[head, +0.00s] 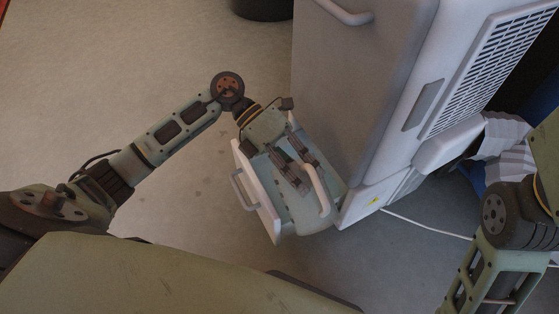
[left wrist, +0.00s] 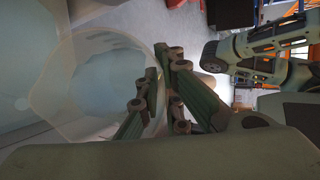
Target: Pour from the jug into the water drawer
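The water drawer (head: 264,204) is pulled out at the foot of a white machine; its pale front panel has a handle facing left. The jug (left wrist: 62,105) is clear and see-through, filling the left of the left wrist view, its rim showing and its spout at the left. My left gripper (head: 302,182) is over the drawer in the head view. In the left wrist view its fingers (left wrist: 163,88) are close together at the jug's side opposite the spout, apparently around the handle. In the head view the jug's outline is hard to separate from the drawer. No water level is clear. My right gripper is out of view.
The white machine (head: 360,85) stands behind and right of the drawer, with a grille on its side. A white cable (head: 425,227) runs over the floor to the right. A dark round object (head: 262,8) stands at the top. The floor at left is clear.

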